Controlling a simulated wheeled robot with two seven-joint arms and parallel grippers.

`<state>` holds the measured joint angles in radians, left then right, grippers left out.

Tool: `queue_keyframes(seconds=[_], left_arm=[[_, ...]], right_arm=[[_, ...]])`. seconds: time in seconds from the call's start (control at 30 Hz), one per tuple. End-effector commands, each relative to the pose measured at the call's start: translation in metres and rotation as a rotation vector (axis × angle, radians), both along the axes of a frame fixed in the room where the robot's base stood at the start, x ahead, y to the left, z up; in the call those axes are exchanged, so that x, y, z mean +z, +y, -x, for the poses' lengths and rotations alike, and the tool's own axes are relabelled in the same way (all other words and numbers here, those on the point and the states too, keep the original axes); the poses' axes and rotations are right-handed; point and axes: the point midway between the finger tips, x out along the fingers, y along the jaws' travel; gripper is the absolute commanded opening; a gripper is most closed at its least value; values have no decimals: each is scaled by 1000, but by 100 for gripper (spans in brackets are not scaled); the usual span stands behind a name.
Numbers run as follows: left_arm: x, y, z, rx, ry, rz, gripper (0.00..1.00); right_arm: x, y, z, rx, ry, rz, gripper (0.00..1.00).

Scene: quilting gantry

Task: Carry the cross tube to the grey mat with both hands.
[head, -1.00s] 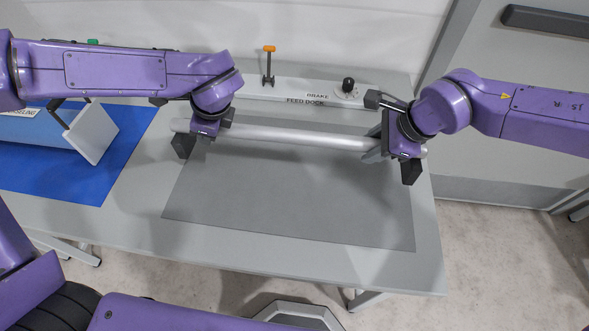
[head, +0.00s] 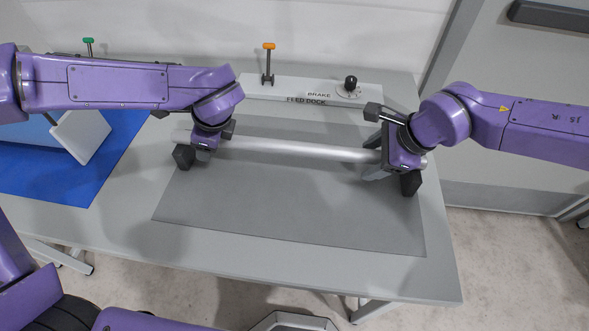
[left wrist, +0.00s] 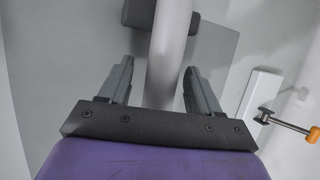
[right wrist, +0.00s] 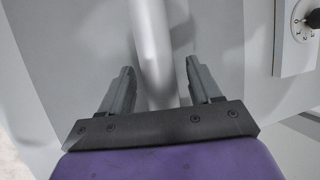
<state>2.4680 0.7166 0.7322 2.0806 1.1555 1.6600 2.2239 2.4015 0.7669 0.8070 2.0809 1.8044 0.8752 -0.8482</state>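The cross tube (head: 300,149), a long silvery bar, lies left to right over the back part of the grey mat (head: 290,215). It appears to rest on the mat, though contact is not clear. My left gripper (head: 203,146) is over the tube's left end and my right gripper (head: 394,162) over its right end. In the left wrist view the tube (left wrist: 168,60) runs between two spread fingers (left wrist: 158,70), with a gap. The right wrist view also shows the tube (right wrist: 152,50) between spread fingers (right wrist: 160,70), with gaps.
The feed dock (head: 260,90) runs behind the mat with an orange-topped lever (head: 268,60) and a brake knob (head: 350,84). The table's front strip (head: 290,265) is bare.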

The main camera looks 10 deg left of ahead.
Motion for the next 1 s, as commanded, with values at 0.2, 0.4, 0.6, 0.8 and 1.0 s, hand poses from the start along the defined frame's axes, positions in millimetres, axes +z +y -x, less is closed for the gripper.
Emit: queue_keyframes(seconds=[0.2,0.4,0.6,0.8,1.0], left_arm=[[17,-7,3,0,-5,0,63],[62,-26,16,-1,-6,0,63],[97,-42,26,0,-4,-1,63],[108,-46,29,0,0,1,63],[108,-46,29,0,0,0,63]], right_arm=[[0,0,0,0,0,0,63],[0,0,0,0,0,0,63],[0,0,0,0,0,0,63],[7,-3,1,-1,-1,-1,63],[48,-20,12,-2,-6,-5,63]])
